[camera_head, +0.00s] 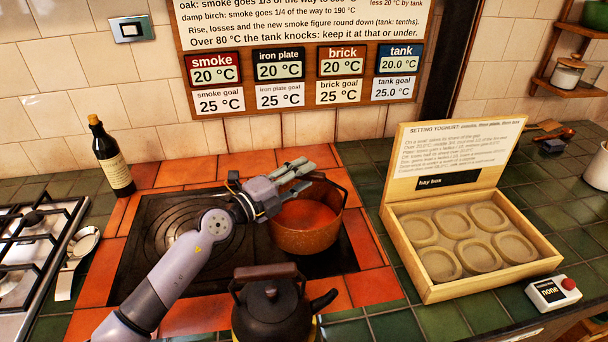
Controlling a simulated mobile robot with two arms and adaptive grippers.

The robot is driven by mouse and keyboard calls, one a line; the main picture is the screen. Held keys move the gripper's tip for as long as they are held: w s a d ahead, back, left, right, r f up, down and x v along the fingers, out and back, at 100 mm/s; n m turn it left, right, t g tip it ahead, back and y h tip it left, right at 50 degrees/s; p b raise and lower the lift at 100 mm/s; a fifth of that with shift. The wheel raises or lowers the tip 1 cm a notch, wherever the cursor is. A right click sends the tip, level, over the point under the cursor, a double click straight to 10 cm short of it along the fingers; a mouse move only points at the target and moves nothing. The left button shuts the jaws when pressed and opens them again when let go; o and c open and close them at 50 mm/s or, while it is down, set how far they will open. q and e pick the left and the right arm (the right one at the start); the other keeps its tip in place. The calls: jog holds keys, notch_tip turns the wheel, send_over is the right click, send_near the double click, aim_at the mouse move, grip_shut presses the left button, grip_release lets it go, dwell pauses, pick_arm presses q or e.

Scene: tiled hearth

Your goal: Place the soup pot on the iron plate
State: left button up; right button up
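The soup pot (307,238) is copper-coloured, holds red soup, and is upright over the right part of the dark iron plate (150,262). Whether its base touches the plate is hard to tell. My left gripper (298,178) is at the pot's upper left, its grey fingers reaching over the rim. The fingers hide part of the rim, and I cannot tell whether they close on the pot. A dark handle shows at the pot's far right. My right gripper is not in view.
A black kettle (270,309) stands in front of the pot. Orange tiles (88,322) border the plate. A dark bottle (112,160) stands at the back left. An open wooden hay box (425,284) stands on green tiles to the right, near a red-button device (553,292).

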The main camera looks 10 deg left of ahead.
pick_arm(q)
jog(key=b+v, duration=0.1)
jog(key=v, duration=1)
jog(key=shift+r, duration=0.1)
